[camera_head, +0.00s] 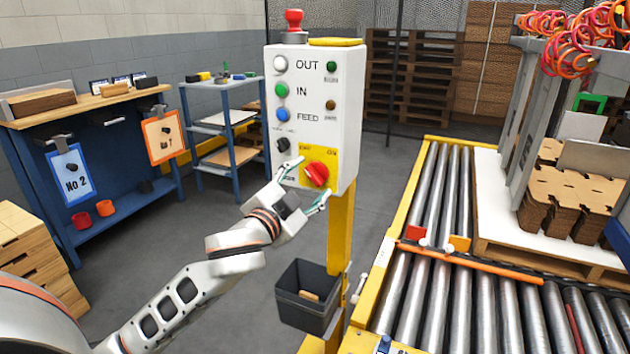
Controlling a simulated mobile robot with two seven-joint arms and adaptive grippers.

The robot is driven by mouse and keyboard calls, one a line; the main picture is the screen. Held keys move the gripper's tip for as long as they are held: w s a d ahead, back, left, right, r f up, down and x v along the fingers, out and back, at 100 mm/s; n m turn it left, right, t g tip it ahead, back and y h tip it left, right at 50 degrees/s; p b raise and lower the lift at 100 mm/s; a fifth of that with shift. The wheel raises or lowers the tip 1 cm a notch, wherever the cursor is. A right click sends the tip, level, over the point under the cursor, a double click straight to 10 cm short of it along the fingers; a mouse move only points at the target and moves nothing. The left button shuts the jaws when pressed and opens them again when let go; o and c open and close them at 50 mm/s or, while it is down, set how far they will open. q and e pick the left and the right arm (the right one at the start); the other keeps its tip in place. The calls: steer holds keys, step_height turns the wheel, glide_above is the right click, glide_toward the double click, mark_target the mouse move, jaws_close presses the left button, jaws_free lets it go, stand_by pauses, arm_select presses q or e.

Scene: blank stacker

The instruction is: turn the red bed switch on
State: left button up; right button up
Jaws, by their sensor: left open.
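The red bed switch (317,173) is a rotary knob on a yellow plate at the lower right of the white control box (345,130). Its grip looks slanted; the lettering around it is too small to read surely. My left gripper (309,184) is open and empty just in front of the box's lower part. Its fingers are spread, one up by the left of the yellow plate and one below the red knob. I cannot tell whether either finger touches the knob or the box. My right gripper is out of view.
The box also carries white, green and blue buttons, a black knob (283,145) close by, and a red mushroom button (293,18) on top. A dark bin (306,305) hangs on the yellow post below. A roller conveyor (432,215) with an orange bar stands to the right.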

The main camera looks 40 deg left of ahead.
arm_select(q)
steer(key=shift+x, duration=0.95)
